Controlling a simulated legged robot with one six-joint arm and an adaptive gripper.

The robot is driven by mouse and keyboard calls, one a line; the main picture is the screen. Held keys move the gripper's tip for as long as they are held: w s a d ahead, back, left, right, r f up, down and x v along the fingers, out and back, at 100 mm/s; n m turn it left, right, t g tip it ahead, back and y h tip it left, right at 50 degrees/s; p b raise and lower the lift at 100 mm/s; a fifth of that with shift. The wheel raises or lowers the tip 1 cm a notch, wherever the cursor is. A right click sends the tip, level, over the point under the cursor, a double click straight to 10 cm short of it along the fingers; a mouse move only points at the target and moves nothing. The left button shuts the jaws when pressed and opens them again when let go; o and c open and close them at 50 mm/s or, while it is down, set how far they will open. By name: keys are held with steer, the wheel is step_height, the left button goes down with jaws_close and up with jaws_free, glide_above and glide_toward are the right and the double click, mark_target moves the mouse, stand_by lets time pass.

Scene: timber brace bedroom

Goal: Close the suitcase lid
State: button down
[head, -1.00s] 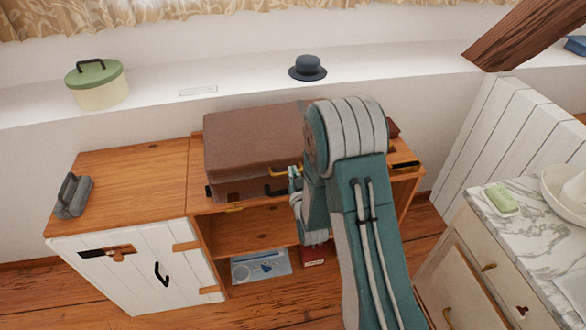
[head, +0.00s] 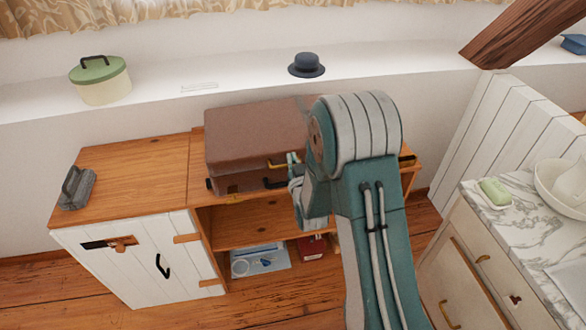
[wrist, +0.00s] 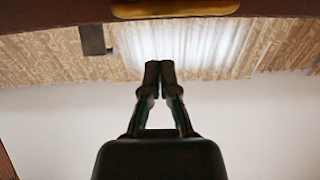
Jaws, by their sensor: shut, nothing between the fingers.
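The brown suitcase lid (head: 255,130) lies above the suitcase base (head: 240,183) on the wooden cabinet. Its front edge looks near the base; I cannot tell how wide any gap is. A yellow clasp or handle (wrist: 175,9) shows on a dark brown edge at the top of the wrist view. My gripper (head: 291,164) is at the suitcase's front right, partly hidden by my arm; contact cannot be told. In the wrist view my gripper (wrist: 158,72) has its fingertips together, with nothing between them.
A wooden cabinet top (head: 135,170) bears a grey object (head: 76,188) at left. A ledge behind holds a green-lidded pot (head: 100,80) and a dark hat (head: 306,65). A marble counter (head: 520,230) stands at right. Open floor lies in front.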

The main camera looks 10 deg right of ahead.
steer(key=s+f, duration=0.5)
steer(key=f, duration=0.2)
steer(key=shift+s+f, duration=0.2)
steer(key=shift+s, duration=0.1)
steer(key=shift+d, duration=0.1)
steer(key=s+r+g, duration=0.3)
steer(key=r+g, duration=0.3)
steer(key=r, duration=1)
steer(key=s+r+g, duration=0.3)
steer(key=s+r, duration=0.1)
steer(key=s, duration=0.8)
steer(key=s+d+r+g, duration=0.1)
steer(key=s+r+g, duration=0.2)
steer(key=s, duration=1)
steer(key=shift+s+r+g, duration=0.3)
steer(key=shift+r, duration=0.4)
steer(key=shift+w, duration=0.1)
